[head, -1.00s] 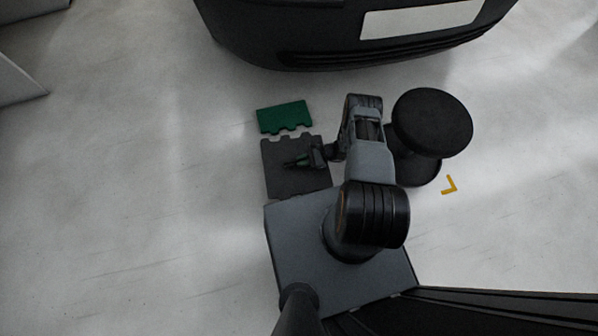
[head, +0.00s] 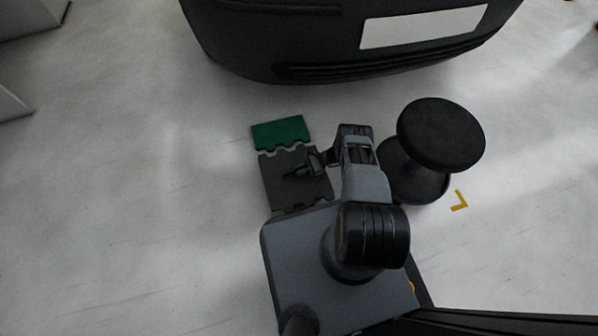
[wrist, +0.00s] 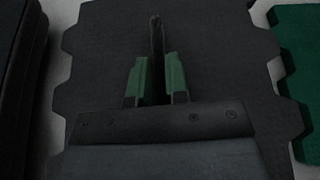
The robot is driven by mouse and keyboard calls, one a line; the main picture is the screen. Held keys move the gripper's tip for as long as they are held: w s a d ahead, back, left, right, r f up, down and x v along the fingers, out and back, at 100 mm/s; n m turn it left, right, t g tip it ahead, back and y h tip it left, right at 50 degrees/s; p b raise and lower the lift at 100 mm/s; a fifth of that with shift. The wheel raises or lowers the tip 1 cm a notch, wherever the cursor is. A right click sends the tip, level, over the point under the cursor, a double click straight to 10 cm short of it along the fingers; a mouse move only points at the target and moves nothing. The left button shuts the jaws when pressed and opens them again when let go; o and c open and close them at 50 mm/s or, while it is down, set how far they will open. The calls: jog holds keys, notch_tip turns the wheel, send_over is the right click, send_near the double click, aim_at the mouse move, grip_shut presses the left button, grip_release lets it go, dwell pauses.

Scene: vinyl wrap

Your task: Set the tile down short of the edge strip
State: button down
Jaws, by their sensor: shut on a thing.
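The dark grey tile (head: 279,188) has notched, interlocking edges and lies in front of my base in the head view. It also fills the middle of the wrist view (wrist: 225,50). My gripper (head: 300,171) is over the tile; its green fingers (wrist: 157,75) are shut on a thin dark upright piece at the tile's middle. Whether the tile touches the floor is hard to tell. The green edge strip (head: 281,132) lies just beyond the tile, and shows at right in the wrist view (wrist: 300,70). A narrow pale gap separates them there.
A black round stool (head: 440,133) stands right of my arm. A dark car bumper (head: 330,55) spans the top of the head view. A yellow corner mark (head: 460,201) is on the floor at right.

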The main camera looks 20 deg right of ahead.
jog(key=shift+w+d+f, duration=0.15)
jog(key=shift+w+f, duration=0.2)
jog(key=shift+f, duration=0.2)
jog(key=f+b, duration=0.3)
jog(key=shift+w+f+b, duration=0.3)
jog(key=shift+f, duration=0.1)
jog(key=shift+d+r, duration=0.1)
jog(key=shift+r, duration=0.05)
jog(key=c, duration=1.1)
grip_release()
